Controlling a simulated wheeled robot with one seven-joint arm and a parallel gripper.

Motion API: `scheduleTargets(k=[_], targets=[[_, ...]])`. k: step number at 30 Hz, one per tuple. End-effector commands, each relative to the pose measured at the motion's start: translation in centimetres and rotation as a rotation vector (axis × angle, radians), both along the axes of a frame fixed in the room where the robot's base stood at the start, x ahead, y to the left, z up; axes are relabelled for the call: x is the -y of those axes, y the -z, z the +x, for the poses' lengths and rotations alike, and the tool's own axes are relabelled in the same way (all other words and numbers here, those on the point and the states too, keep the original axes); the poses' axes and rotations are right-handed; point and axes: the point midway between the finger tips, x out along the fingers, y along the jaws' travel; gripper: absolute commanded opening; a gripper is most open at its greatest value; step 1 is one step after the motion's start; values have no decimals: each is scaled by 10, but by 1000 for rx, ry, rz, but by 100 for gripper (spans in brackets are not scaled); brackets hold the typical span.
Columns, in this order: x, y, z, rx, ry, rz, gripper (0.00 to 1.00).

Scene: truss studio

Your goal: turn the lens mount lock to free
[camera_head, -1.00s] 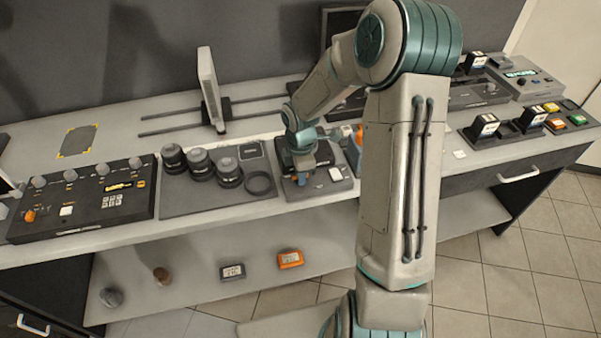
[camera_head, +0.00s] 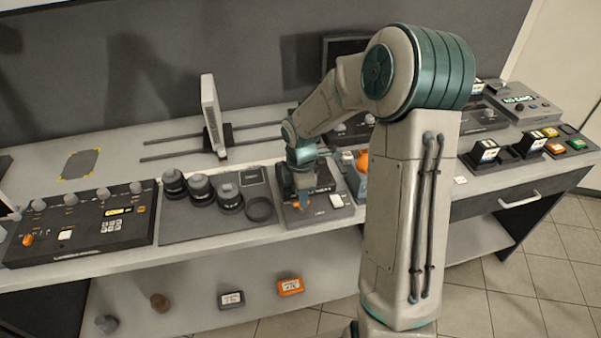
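A dark mount panel (camera_head: 322,213) with a white button (camera_head: 337,201) lies on the bench, just right of the lens tray. My gripper (camera_head: 302,196) points down over the left part of this panel, low and close to it. A small orange part (camera_head: 304,208) shows at the fingertips; I cannot tell whether it is the lock's lever or whether the fingers touch it. The gripper hides most of the lock, so its setting cannot be read. The fingers are too small and too covered to tell whether they are open or shut.
Several black lenses (camera_head: 202,190) and a ring (camera_head: 260,209) stand on the grey tray (camera_head: 205,226) to the left. A control panel (camera_head: 85,225) with knobs is farther left. An orange object (camera_head: 362,161) is close right of my wrist. An upright white panel (camera_head: 211,112) stands behind.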

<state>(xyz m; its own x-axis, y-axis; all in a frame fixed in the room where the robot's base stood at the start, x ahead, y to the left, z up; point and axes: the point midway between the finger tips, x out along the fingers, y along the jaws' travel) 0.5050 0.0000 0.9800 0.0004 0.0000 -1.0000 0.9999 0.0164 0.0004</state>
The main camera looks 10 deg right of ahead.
Motion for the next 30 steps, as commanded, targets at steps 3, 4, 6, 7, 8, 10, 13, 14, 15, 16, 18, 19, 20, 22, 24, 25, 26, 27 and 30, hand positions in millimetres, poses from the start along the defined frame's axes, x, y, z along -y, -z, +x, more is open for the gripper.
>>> scheduleTargets(k=[3, 4, 6, 7, 8, 10, 13, 14, 15, 16, 18, 19, 20, 22, 24, 25, 26, 27, 30], targets=[[0, -29, 1, 8, 1, -2, 32], [0, -36, 1, 7, 3, -2, 32], [0, -53, 1, 8, 1, -2, 32], [0, -59, 1, 6, 2, -1, 32], [0, -65, 1, 7, 1, -2, 32], [-1, -78, 1, 6, 0, -1, 32], [-1, -93, 1, 4, -1, -1, 32], [-1, -96, 1, 5, -1, -1, 32], [-1, -100, 1, 4, -1, 0, 32], [-1, -102, 1, 3, -1, 0, 32], [-1, -105, 0, 2, -1, 1, 32], [-1, -106, 0, 2, -1, 1, 32], [-1, -107, 0, 2, -1, 1, 32], [-1, -107, 0, 1, -2, 1, 32], [-1, -107, 0, 1, -2, 1, 32], [-1, -107, 0, 1, -2, 1, 32], [-1, -107, 0, 1, -2, 1, 32], [-1, -107, 0, 1, -2, 1, 32], [-1, -107, 0, 1, -2, 1, 32]])
